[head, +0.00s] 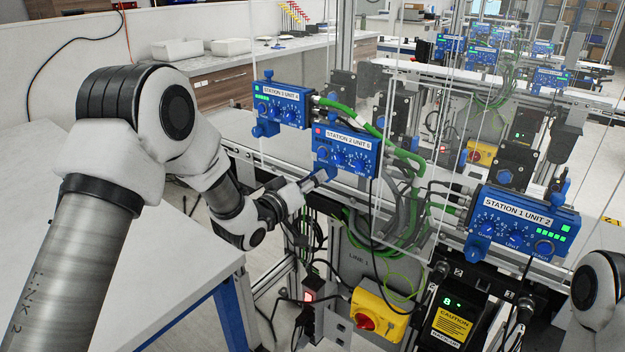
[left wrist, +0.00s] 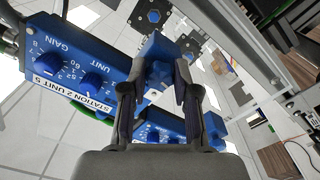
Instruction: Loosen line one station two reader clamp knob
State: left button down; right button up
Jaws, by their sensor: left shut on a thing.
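The station 2 reader (head: 345,152), a blue box labelled "STATION 2 UNIT 5", is mounted at the conveyor edge with a red light at its top left. Its blue clamp knob (head: 328,172) sits below the box at its lower left. My left gripper (head: 313,183) reaches it from the left. In the left wrist view the two fingers of my left gripper (left wrist: 158,98) are closed on either side of the blue knob (left wrist: 157,68), beside the reader's face (left wrist: 75,65). The fingers partly hide the knob. My right gripper is out of view; only part of the right arm shows.
The station 3 reader (head: 282,104) is close behind and the station 1 reader (head: 520,222) is to the right, both with green lights. Green cables (head: 375,128) and a clear panel (head: 440,130) stand close by. A red-and-yellow switch (head: 378,313) is below.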

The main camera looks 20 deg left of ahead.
pick_arm(q)
jog(key=shift+r+n+p, duration=0.15)
jog(key=shift+n, duration=0.85)
jog(key=shift+r+n+p, duration=0.15)
jog(key=shift+n, duration=0.85)
jog(key=c, duration=0.9)
grip_release()
jog(key=shift+a+f, duration=0.1)
jog(key=shift+a, duration=0.05)
jog(key=shift+o, duration=0.2)
jog(key=shift+f, duration=0.1)
jog(key=v, duration=1.2)
